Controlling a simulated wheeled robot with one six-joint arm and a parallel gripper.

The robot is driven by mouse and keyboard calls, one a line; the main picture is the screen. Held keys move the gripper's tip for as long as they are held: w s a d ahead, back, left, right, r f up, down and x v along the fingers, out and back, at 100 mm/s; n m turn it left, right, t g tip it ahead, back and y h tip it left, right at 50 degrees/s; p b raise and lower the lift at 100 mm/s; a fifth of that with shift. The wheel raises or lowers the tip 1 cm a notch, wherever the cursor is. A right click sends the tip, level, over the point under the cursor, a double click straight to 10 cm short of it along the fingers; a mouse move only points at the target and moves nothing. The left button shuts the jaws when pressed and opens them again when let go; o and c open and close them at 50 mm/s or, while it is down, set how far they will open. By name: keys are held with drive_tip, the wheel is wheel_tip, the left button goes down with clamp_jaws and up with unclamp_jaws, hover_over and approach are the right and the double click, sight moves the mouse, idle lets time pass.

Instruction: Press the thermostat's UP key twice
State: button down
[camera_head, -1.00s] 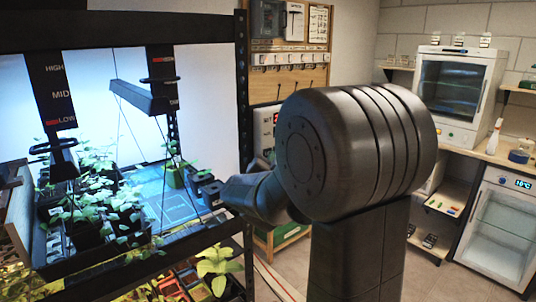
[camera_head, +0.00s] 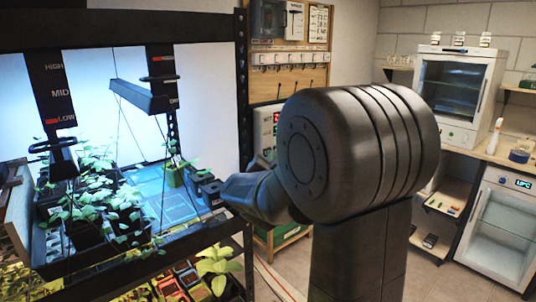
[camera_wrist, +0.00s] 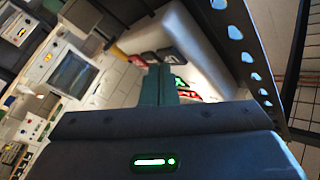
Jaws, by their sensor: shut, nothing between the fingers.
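A pale panel (camera_head: 262,128) with small lit red and green marks stands behind the rack's right post in the head view. It looks like the thermostat. My arm hides its right and lower parts, and I cannot make out its keys. In the wrist view, green and red lit digits (camera_wrist: 181,84) show just right of the fingers, partly covered by them. My gripper (camera_wrist: 158,70) is shut and empty, its dark fingers pointing toward that display. I cannot tell whether the fingertips touch the panel. My arm hides the gripper's tips in the head view.
The plant rack (camera_head: 243,100) with trays of seedlings (camera_head: 95,205) fills the left, close to my arm. A perforated dark post (camera_wrist: 236,35) runs along the right in the wrist view. A glass-door cabinet (camera_head: 450,90) and a small fridge (camera_head: 505,225) stand at the right.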

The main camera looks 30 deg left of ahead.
drive_tip(key=shift+s+d, duration=0.2)
drive_tip(key=shift+d, duration=0.2)
drive_tip(key=shift+d, duration=0.1)
drive_tip(key=d, duration=0.1)
drive_tip(key=s+d+b, duration=0.1)
drive_tip(key=d, duration=0.1)
drive_tip(key=s+d, duration=0.1)
drive_tip(key=shift+d+b, duration=0.25)
drive_tip(key=shift+b, duration=0.15)
drive_tip(key=shift+w+a, duration=0.1)
drive_tip(key=shift+a, duration=0.05)
idle(0.4)
drive_tip(key=d, duration=0.1)
drive_tip(key=s+d, duration=0.1)
drive_tip(key=d, duration=0.1)
drive_tip(key=shift+s+d, duration=0.3)
drive_tip(key=shift+d, duration=0.1)
